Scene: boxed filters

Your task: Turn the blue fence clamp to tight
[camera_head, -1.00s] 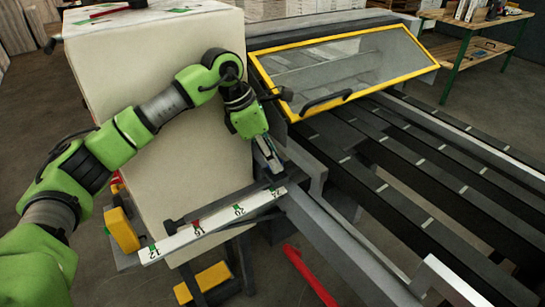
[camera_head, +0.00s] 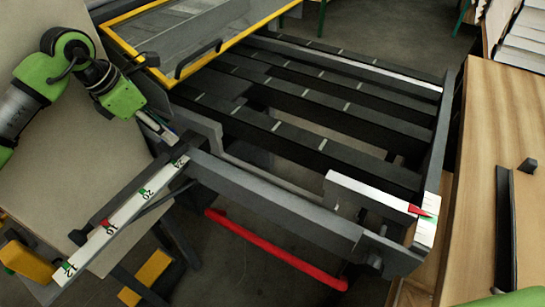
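My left gripper (camera_head: 160,128) reaches down from the upper left to the near corner of the machine, just above the inner end of the white scale rail (camera_head: 125,213). A small bluish piece shows right at its fingertips; it may be the blue fence clamp, but it is too small and too covered by the fingers to be sure. I cannot tell whether the fingers are apart or closed on it, or how the clamp is turned. My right gripper is out of view; only a green part of my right arm shows at the lower right edge.
A yellow-framed clear guard (camera_head: 190,35) with a dark handle is above the black slatted bed (camera_head: 330,110). A red bar (camera_head: 275,250) runs low in front. A white block with a red pointer (camera_head: 375,195) sits at the bed's near right. A wooden table (camera_head: 505,120) is at right.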

